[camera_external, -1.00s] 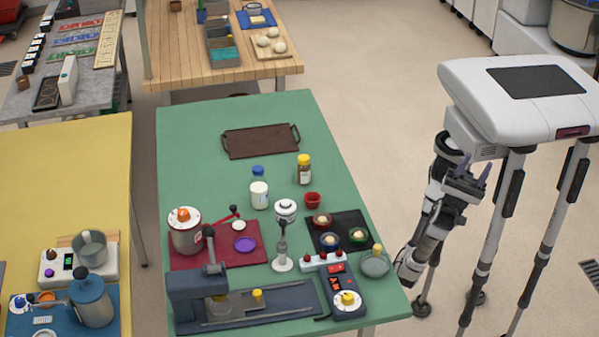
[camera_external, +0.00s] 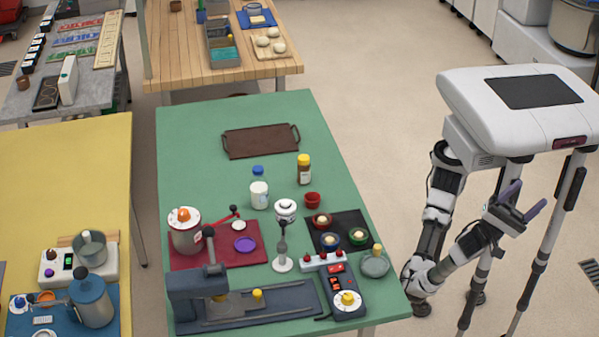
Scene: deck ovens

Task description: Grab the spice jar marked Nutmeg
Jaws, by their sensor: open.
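A small jar with a yellow cap and brown contents (camera_external: 304,170) stands upright on the green table (camera_external: 190,130), right of its middle. It looks like a spice jar, but its label is too small to read, so I cannot tell if it says Nutmeg. My gripper (camera_external: 529,197) is off the table's right side, well to the right of the jar. Its two purple fingers are spread apart, with nothing between them, and point up and right, away from the table.
A red cup (camera_external: 312,200) and a blue-capped white bottle (camera_external: 259,193) stand close to the jar. A brown tray (camera_external: 260,141) lies behind it. In front are a black mat with bowls, a small scale (camera_external: 347,302) and a glass dish (camera_external: 375,265). The table's far right is clear.

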